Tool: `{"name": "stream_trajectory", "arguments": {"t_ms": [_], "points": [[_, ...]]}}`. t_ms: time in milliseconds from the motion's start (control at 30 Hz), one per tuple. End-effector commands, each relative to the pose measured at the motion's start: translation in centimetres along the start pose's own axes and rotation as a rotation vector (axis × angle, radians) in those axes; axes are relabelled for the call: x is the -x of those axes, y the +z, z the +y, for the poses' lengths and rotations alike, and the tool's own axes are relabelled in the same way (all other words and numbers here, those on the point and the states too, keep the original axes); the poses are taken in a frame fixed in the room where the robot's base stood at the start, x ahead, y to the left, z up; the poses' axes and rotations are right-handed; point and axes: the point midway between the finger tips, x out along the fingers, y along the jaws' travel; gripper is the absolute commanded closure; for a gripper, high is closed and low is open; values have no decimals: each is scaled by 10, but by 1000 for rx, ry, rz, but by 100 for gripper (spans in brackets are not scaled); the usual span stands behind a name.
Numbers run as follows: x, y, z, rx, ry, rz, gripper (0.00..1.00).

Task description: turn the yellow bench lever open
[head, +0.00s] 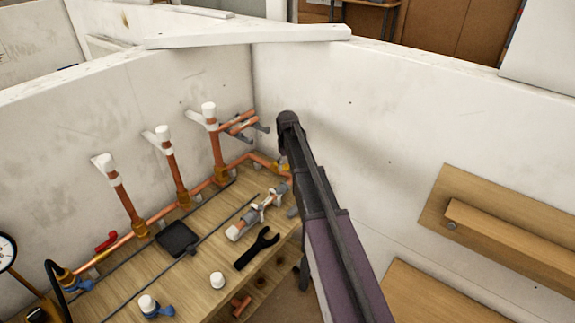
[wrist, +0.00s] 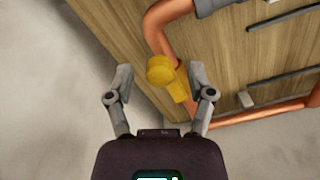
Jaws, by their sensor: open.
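The yellow bench lever (wrist: 178,88) shows in the wrist view, with a round yellow hub and a short handle pointing down and slightly right. It sits beside a bent copper pipe (wrist: 157,30) at the bench edge. My gripper (wrist: 160,71) is open, with one finger on each side of the lever. No contact with it is visible. In the head view a small yellow part of the lever (head: 282,167) shows at the far right end of the bench pipe. My arm partly covers that area, and my fingers cannot be made out there.
The wooden bench (head: 205,215) carries a black wrench (head: 257,248), a dark square pad (head: 178,239), white caps and a red lever (head: 107,242). Upright copper pipes stand along the back wall. A white wall (head: 400,130) with a wooden shelf (head: 510,240) is to the right.

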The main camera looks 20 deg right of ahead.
Motion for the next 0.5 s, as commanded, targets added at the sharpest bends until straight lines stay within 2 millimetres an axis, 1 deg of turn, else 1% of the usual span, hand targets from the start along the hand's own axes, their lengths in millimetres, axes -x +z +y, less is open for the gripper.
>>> {"name": "stream_trajectory", "arguments": {"t_ms": [267,500], "points": [[0,2,-6,-97,0,0,31],[0,4,-13,-242,0,0,31]]}}
